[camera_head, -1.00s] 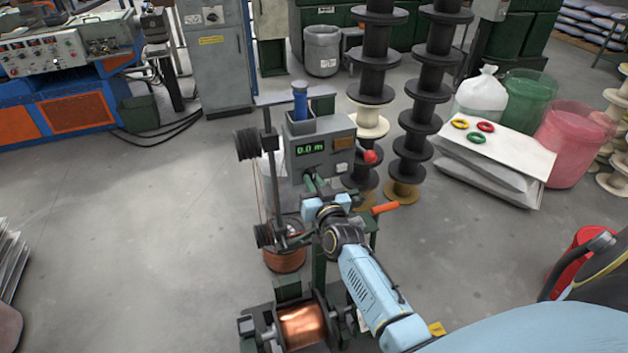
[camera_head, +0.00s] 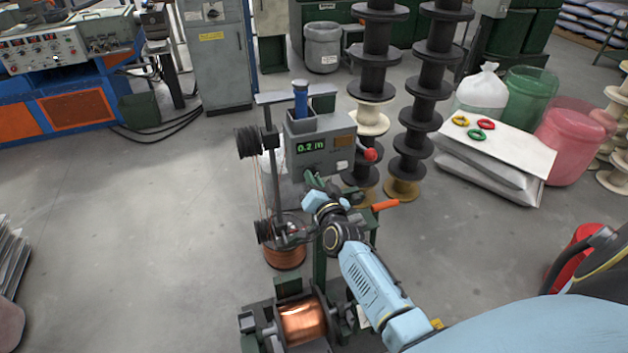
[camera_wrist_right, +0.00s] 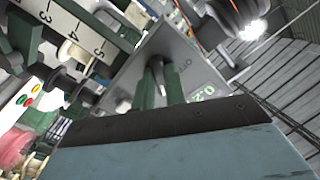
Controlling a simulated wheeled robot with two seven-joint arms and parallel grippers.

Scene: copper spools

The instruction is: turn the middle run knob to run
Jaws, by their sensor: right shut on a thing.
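The grey winder box (camera_head: 335,163) stands near the middle of the head view, with a green display (camera_head: 311,146) reading about 0.2 m. My right gripper (camera_head: 314,180) is at the lower front of this box, its wrist tilted. In the right wrist view its green fingers (camera_wrist_right: 160,75) reach the grey panel (camera_wrist_right: 185,50) and are shut on the run knob, which is mostly hidden between them. The display shows at an angle beside them. A copper spool (camera_head: 303,325) sits in the stand below. My left gripper is not in view.
A red ball-ended lever (camera_head: 370,154) and an orange handle (camera_head: 385,205) stick out right of the box. A wire guide post with black pulleys (camera_head: 249,142) stands at its left. Stacked black spools (camera_head: 412,150) are behind right.

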